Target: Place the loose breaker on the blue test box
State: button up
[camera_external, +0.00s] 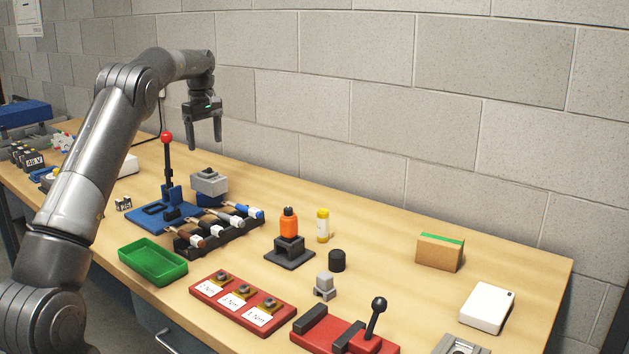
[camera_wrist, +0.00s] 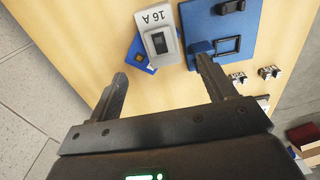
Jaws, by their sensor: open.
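The loose breaker (camera_external: 209,182) is a grey block with a raised top, on the far side of the table. In the wrist view it is marked 16 A (camera_wrist: 168,40) and has a dark switch. It rests on the blue test box (camera_external: 208,200), whose blue edge shows beside it in the wrist view (camera_wrist: 135,53), turned at an angle to the breaker. My gripper (camera_external: 205,143) is open and empty, pointing down above the breaker and apart from it. In the wrist view the breaker lies ahead of the spread fingers (camera_wrist: 160,68). Most of the box top is hidden.
A blue lever press (camera_external: 165,212) with a red knob stands just left of the box. A black rack (camera_external: 220,236) with several handled tools is in front. A green tray (camera_external: 152,262) and red label board (camera_external: 240,305) lie nearer. The wall is behind.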

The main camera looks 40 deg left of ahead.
jog(key=shift+r, duration=0.2)
jog(key=s+d+r+m+t, duration=0.1)
jog(key=s+d+r+m, duration=0.2)
jog(key=s+d+r, duration=0.3)
jog(key=s+d+r+m+t, duration=0.1)
jog(key=s+d+r+m, duration=0.2)
jog(key=d, duration=0.5)
jog(key=s+d+r+m+t, duration=0.1)
jog(key=s+d+r+m, duration=0.1)
jog(key=s+d+r, duration=0.4)
jog(key=s+d+f+m+t, duration=0.1)
jog(key=s+d+f+m, duration=0.4)
jog(key=s, duration=0.7)
jog(key=s+d+f+m+t, duration=0.1)
jog(key=s+d+f+m, duration=0.4)
jog(key=s+d, duration=0.5)
jog(key=shift+s+d+t, duration=0.3)
jog(key=shift+s, duration=0.75)
